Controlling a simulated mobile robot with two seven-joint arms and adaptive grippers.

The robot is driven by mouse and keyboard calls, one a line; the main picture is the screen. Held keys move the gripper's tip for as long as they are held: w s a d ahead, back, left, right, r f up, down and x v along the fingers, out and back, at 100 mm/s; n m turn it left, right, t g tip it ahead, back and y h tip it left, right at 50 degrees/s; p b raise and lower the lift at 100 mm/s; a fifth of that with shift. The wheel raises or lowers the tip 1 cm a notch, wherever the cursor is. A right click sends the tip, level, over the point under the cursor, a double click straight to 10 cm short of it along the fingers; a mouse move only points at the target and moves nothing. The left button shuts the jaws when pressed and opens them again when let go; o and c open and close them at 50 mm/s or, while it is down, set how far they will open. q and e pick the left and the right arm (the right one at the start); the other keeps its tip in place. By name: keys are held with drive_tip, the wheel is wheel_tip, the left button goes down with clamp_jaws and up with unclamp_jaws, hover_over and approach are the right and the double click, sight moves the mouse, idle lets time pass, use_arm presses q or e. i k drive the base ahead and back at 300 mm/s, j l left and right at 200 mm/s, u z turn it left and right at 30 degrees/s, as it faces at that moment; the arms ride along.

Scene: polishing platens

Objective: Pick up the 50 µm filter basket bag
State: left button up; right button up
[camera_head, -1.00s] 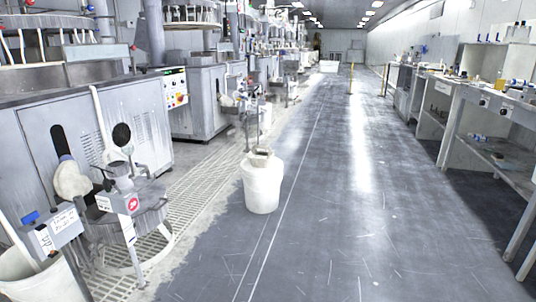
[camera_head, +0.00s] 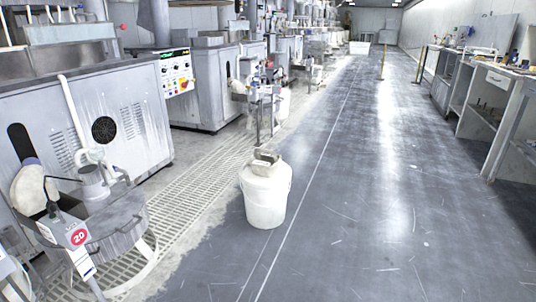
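No item that I can read as marked 50 µm is in view. A whitish, bag-like rounded thing (camera_head: 28,190) sits at the far left, in front of the grey machine. I cannot tell whether it is the filter basket bag. Next to it stands a round grey drum (camera_head: 112,225) with a small pot (camera_head: 93,182) on top and a sign with a red 20 (camera_head: 79,237) in front. Neither of my grippers is in view.
A white bucket (camera_head: 265,200) with a beige item on top stands on the floor ahead. Floor grating (camera_head: 190,195) runs along the grey machines (camera_head: 80,125) on the left. Workbenches (camera_head: 500,95) line the right. The grey aisle floor (camera_head: 370,200) between is mostly clear.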

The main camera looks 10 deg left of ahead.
sight(264, 162)
drive_tip(key=i+j, duration=0.9)
